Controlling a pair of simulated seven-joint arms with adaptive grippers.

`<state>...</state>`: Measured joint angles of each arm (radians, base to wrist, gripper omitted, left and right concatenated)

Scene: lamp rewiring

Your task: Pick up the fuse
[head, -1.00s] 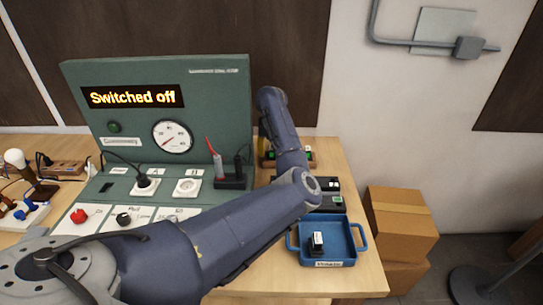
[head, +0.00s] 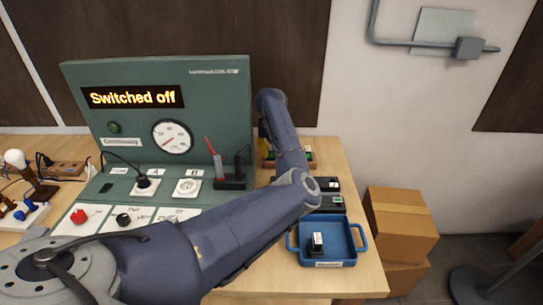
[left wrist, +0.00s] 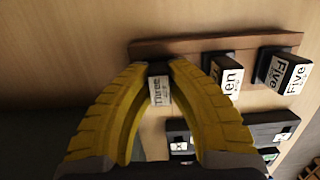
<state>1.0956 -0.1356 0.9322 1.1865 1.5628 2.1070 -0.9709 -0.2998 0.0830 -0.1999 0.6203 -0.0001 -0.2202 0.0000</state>
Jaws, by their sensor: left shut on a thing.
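A small dark fuse with a white label reading "Three" (left wrist: 160,91) is between the yellow fingertips of my left gripper (left wrist: 158,66) in the left wrist view. The gripper is shut on it, at the left part of a brown wooden rack (left wrist: 190,45). I cannot tell whether the fuse still touches the rack. Two more fuses, one labelled "Ten" (left wrist: 229,78) and one "Five" (left wrist: 284,72), stand on the rack to the right. In the head view my left arm hides most of the gripper and part of the rack (head: 313,161). My right gripper is not in view.
A blue tray (head: 352,256) holding a dark block with a white top (head: 317,241) sits at the table's right front. Dark boxes (head: 326,202) stand behind it. A green console (head: 220,110) reads "Switched off". Cardboard boxes (head: 400,225) stand right of the table.

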